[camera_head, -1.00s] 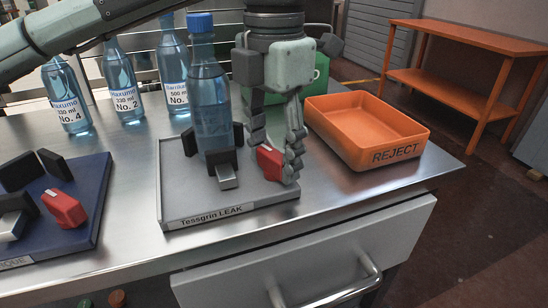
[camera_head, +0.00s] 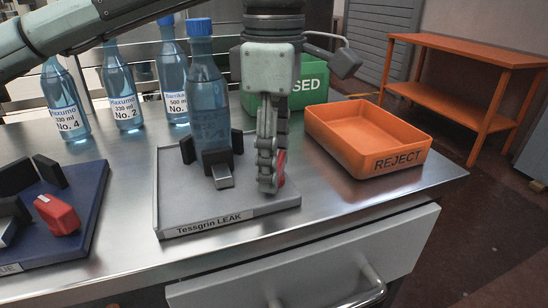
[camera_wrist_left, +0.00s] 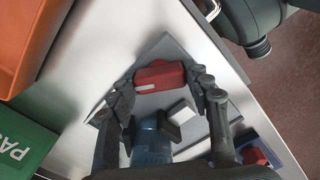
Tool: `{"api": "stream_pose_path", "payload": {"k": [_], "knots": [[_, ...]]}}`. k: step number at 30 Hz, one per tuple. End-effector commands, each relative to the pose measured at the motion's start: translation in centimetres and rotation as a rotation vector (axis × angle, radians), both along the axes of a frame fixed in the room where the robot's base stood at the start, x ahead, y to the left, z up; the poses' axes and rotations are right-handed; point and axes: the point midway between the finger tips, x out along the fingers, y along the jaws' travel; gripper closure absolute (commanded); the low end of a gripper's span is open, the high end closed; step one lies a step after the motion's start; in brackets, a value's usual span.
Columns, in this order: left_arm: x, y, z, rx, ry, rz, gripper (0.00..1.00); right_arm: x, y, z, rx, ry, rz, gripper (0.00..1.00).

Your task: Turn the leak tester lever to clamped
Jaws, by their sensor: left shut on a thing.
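The leak tester (camera_head: 172,200) is a grey plate labelled "Tessgrin LEAK" on the steel bench. A clear blue-capped bottle (camera_head: 209,105) stands upright between its dark pads. Its red lever (camera_head: 282,166) sits at the plate's right side, mostly hidden behind my fingers in the head view. In the wrist view the red lever (camera_wrist_left: 160,76) lies between my two fingers. My left gripper (camera_head: 268,182) points down at the lever and is shut on it; it also shows in the wrist view (camera_wrist_left: 163,84). My right gripper is not in view.
An orange REJECT tray (camera_head: 345,150) stands close right of the tester, a green box (camera_head: 305,85) behind. Several labelled bottles (camera_head: 123,90) stand at the back left. A blue fixture (camera_head: 85,220) with a red lever (camera_head: 57,213) is at left. Bare bench lies between the fixtures.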

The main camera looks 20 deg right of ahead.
Motion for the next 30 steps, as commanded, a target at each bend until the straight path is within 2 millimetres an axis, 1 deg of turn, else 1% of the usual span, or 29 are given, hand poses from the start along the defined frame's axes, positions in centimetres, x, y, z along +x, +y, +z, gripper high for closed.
{"api": "stream_pose_path", "payload": {"k": [6, 12, 29, 30], "knots": [[0.00, -0.04, 0.09, -0.001, 0.000, -0.129, 0.80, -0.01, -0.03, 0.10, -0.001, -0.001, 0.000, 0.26], [0.01, -0.04, 0.09, -0.002, -0.001, -0.196, 0.80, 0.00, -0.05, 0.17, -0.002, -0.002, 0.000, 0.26], [0.02, -0.03, 0.10, -0.002, -0.001, -0.227, 0.80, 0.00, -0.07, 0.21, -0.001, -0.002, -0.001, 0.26], [0.02, -0.03, 0.10, -0.002, -0.001, -0.227, 0.49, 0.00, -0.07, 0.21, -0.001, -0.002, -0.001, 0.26]]}}
